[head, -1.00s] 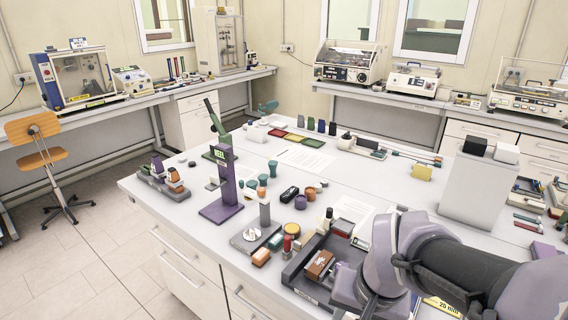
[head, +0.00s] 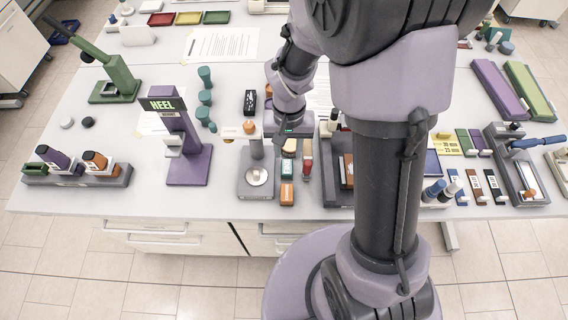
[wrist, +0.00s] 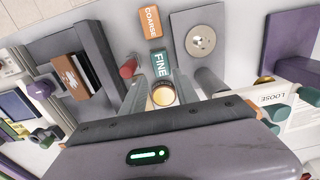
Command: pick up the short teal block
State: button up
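The short teal block (head: 287,168) lies on the table between an orange block (head: 287,194) and a bottle with a pale yellow top (head: 289,146). In the wrist view the teal block (wrist: 160,63) shows its FINE label just beyond my fingertips. My gripper (wrist: 162,84) is open, with the fingers apart and the round yellow top (wrist: 163,95) showing between them. In the head view my gripper (head: 288,132) hangs over the table behind the teal block. The fingers are not touching the teal block as far as I can see.
A grey plate with a metal disc (head: 257,177) and a post stands left of the block. A red-topped item (head: 307,164) and a dark tray (head: 331,187) are on the right. Teal cylinders (head: 204,97) and a purple HEEL stand (head: 187,160) are farther left.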

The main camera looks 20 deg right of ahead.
aim_at(287, 166)
notch_tip(287, 166, down, 9)
jog(key=b, duration=0.2)
jog(key=shift+a+f+b, duration=0.1)
jog(key=shift+f+b, duration=0.05)
jog(key=shift+b, duration=0.15)
jog(key=shift+s, duration=0.1)
jog(key=shift+c, duration=0.3)
grip_shut()
notch_tip(287, 166, up, 10)
jog(key=p, duration=0.3)
